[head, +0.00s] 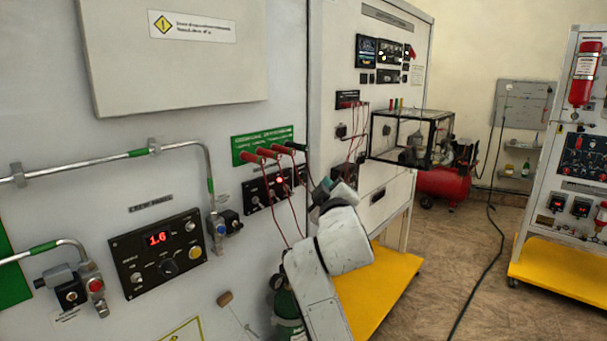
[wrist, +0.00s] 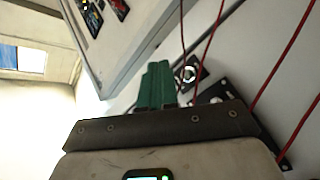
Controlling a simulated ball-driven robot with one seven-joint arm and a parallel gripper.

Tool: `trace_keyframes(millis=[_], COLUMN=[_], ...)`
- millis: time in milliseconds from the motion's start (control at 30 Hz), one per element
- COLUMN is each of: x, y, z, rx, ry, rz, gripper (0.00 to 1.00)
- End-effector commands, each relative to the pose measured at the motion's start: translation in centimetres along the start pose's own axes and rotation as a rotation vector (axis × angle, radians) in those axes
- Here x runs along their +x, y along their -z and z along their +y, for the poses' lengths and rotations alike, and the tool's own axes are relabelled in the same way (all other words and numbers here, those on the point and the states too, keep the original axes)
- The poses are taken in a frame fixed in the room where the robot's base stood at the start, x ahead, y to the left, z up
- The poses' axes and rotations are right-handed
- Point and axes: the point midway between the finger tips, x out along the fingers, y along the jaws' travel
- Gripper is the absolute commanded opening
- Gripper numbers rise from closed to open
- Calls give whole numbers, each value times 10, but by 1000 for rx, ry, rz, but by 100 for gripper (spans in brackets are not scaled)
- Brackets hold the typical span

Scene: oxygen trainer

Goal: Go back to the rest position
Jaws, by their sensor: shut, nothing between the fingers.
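My white arm rises from the bottom of the head view and bends at the elbow. In the wrist view, red cables and a black panel strip (wrist: 235,110) lie close to the right of the fingers. I cannot tell whether the fingers touch anything.
A control box reading 1.6 (head: 158,250) and metal pipes (head: 95,166) are on the panel at left. A green cylinder (head: 287,305) stands behind my arm. A yellow base (head: 385,285) juts out behind it. Open floor (head: 460,265) with a black cable lies at right.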

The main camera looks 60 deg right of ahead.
Motion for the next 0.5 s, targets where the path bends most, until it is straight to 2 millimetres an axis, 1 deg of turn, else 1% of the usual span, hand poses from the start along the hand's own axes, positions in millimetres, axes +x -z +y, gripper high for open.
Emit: trace_keyframes(millis=[33, 200, 500], x=[-3, -10, -10], y=[-2, -6, -7], z=[4, 8, 8], rx=[0, -1, -1], ry=[0, -1, -1], rz=[-1, 0, 0], gripper=[0, 0, 0])
